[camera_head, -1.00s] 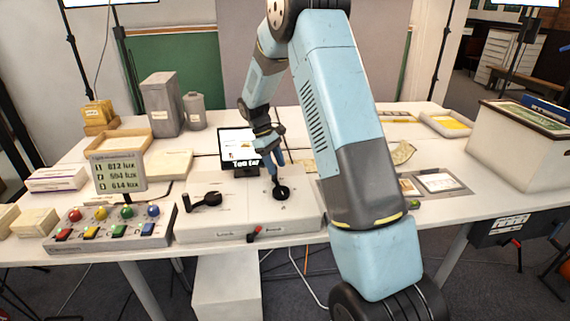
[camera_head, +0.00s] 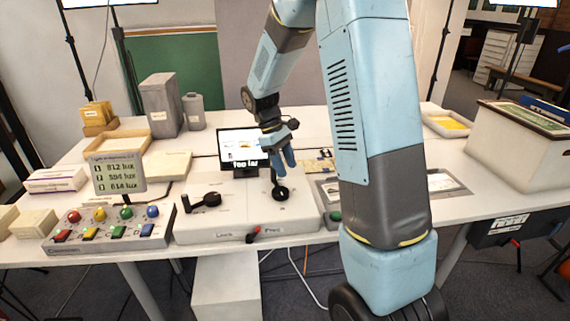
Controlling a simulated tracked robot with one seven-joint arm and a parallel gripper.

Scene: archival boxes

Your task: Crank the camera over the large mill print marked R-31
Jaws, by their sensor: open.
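A pale control box (camera_head: 240,222) on the table carries a black crank-like handle (camera_head: 204,201) on its left and an upright black stick on a round base (camera_head: 280,193) on its right. My gripper (camera_head: 287,160) is open, with its fingers pointing down just above and beside the stick's top. It looks empty; whether a finger touches the stick is not clear. Behind the box a small monitor (camera_head: 237,145) shows a bright picture and a caption that seems to read "Too far". Flat prints (camera_head: 440,182) lie to the right, partly behind my arm. I cannot read R-31 on any print.
A button panel (camera_head: 112,230) with coloured knobs and a lux display (camera_head: 117,173) stand left of the box. Grey containers (camera_head: 162,105) and trays are behind. A large cream box (camera_head: 520,150) stands at the right. My arm covers the table right of centre.

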